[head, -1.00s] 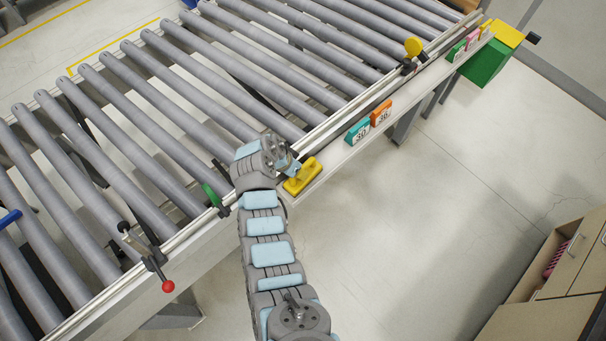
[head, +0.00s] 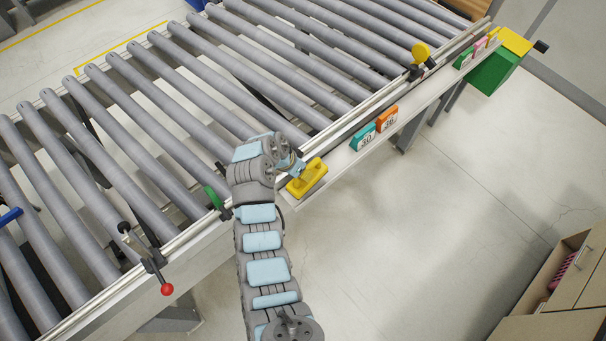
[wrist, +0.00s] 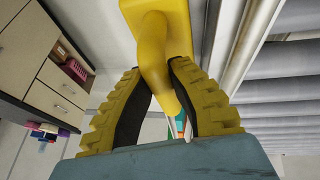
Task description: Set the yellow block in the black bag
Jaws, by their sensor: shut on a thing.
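The yellow block (head: 307,180), with a raised curved handle, is at the near end of the narrow ledge beside the roller conveyor. My gripper (head: 293,163) reaches it from the left. In the wrist view, the gripper's ridged yellow fingers (wrist: 158,85) are shut around the block's handle (wrist: 155,55), and the block's body (wrist: 172,12) extends beyond them. I cannot tell whether the block touches the ledge or is slightly above it. No black bag shows in either view.
Teal (head: 363,137) and orange (head: 387,119) numbered blocks stand farther along the ledge (head: 345,160). A green box with a yellow top (head: 495,72) is at its far end. The roller conveyor (head: 190,110) fills the left. A drawer cabinet (head: 565,285) stands lower right. Open floor lies between.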

